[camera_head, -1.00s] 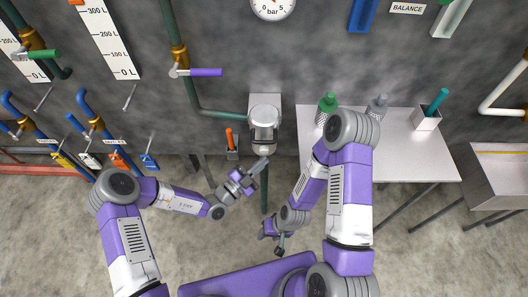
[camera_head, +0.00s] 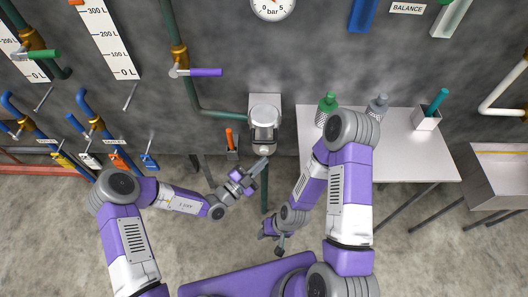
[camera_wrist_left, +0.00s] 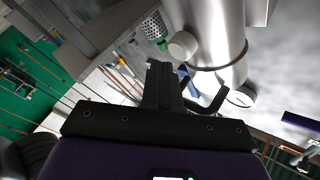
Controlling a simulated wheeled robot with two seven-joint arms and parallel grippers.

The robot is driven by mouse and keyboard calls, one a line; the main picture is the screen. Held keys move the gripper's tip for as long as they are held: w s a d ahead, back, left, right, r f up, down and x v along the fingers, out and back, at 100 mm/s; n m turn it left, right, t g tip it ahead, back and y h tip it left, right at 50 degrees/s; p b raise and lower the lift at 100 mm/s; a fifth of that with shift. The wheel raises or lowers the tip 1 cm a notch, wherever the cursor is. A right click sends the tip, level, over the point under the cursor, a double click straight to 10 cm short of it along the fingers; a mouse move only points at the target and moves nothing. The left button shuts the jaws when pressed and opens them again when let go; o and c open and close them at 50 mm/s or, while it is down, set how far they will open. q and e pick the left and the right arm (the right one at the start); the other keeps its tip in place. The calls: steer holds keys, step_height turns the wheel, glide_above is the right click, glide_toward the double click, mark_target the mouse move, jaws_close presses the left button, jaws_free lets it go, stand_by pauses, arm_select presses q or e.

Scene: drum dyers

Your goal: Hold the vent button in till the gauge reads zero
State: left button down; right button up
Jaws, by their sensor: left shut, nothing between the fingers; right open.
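The pressure gauge (camera_head: 272,10) is a white dial marked "bar" at the top of the head view, and its upper part is cut off. Below it, a metal cylinder (camera_head: 264,117) is fixed to the wall; it fills the upper middle of the left wrist view (camera_wrist_left: 212,30). A round pale knob (camera_wrist_left: 183,45), perhaps the vent button, sticks out of its side. My left gripper (camera_head: 263,163) is shut and empty just below the cylinder. Its fingertips (camera_wrist_left: 160,66) are close to the knob; contact cannot be told. My right gripper (camera_head: 277,250) is open and lower down, away from the cylinder.
An orange-handled tool stands in a holder (camera_head: 232,153) left of the cylinder. A purple-handled valve (camera_head: 205,72) and green pipe are above it. A pale table (camera_head: 400,160) with bottles (camera_head: 327,108) and a teal-handled item (camera_head: 438,100) is at the right.

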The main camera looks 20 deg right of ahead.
arm_select(q)
steer(key=shift+w, duration=0.15)
steer(key=shift+w+d, duration=0.1)
steer(key=shift+w, duration=0.15)
steer(key=shift+w+d, duration=0.15)
steer(key=shift+w, duration=0.35)
stand_by(1.0)
steer(key=shift+s, duration=0.1)
steer(key=shift+s+a+p, duration=0.25)
steer(key=shift+s+p, duration=0.5)
steer(key=shift+s, duration=0.05)
steer(key=s+p, duration=0.1)
steer(key=s, duration=0.1)
steer(key=s+a+p, duration=0.1)
steer(key=s, duration=0.2)
steer(key=shift+a+p, duration=0.2)
steer(key=shift+p, duration=0.1)
